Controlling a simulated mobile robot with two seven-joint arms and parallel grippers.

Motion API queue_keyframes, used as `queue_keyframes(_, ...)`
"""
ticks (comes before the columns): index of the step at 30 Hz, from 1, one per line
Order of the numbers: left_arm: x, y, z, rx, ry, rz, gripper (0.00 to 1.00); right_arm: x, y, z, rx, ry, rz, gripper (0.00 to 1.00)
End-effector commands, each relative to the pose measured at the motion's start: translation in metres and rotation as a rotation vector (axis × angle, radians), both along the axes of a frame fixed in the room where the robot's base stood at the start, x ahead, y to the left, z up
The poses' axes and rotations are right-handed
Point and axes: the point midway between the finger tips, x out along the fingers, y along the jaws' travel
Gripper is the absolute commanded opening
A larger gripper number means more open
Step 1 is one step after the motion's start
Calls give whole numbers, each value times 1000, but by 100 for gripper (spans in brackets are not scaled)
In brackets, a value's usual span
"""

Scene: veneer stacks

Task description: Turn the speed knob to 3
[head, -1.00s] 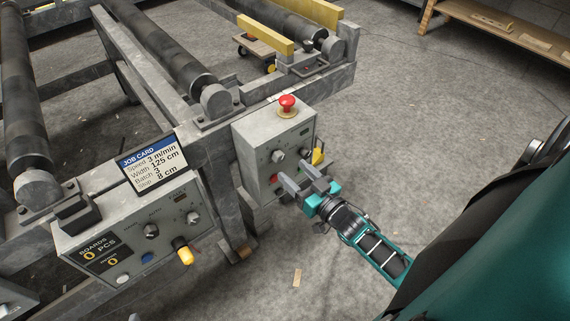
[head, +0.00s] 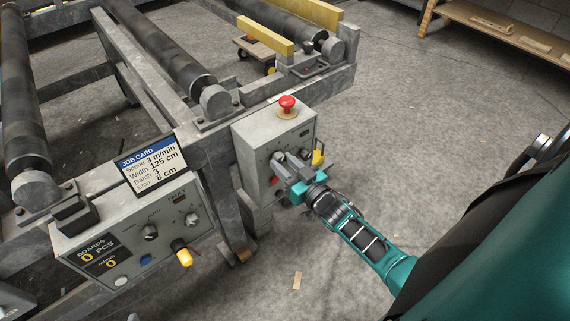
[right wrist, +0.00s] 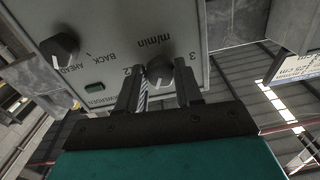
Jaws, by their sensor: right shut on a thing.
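The speed knob (right wrist: 160,71) is a dark round knob on the grey control box (head: 252,144), under the lettering m/min in the right wrist view. The numbers 2 and 3 show on either side of it, and a pale mark is on its face. My right gripper (head: 285,164) is shut on this knob, one finger on each side. In the head view the fingers largely hide the knob. The job card (head: 152,163) reads Speed 3 m/min. My left gripper is not in view.
A second knob (right wrist: 60,47), marked BACK and AHEAD, is beside it. A red mushroom button (head: 287,103) tops the box, and a yellow handle (head: 318,157) is at its right side. A second panel (head: 125,249) stands at lower left. Open floor lies to the right.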

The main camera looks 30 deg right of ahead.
Motion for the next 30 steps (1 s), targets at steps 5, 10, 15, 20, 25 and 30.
queue_keyframes(5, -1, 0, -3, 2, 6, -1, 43, 0, 0, 0, 0, 0, 0, 14)
queue_keyframes(10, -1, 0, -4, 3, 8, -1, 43, 0, 0, 0, -1, 0, 1, 5)
queue_keyframes(15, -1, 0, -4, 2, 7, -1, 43, 0, 0, 0, -21, -2, 1, 5)
queue_keyframes(20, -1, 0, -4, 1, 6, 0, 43, 0, 0, 0, -84, -7, 1, 5)
queue_keyframes(25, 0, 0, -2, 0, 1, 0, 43, 0, 0, -1, -200, -16, 1, 5)
queue_keyframes(30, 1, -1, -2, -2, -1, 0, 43, -1, -1, -1, -355, -28, 0, 5)
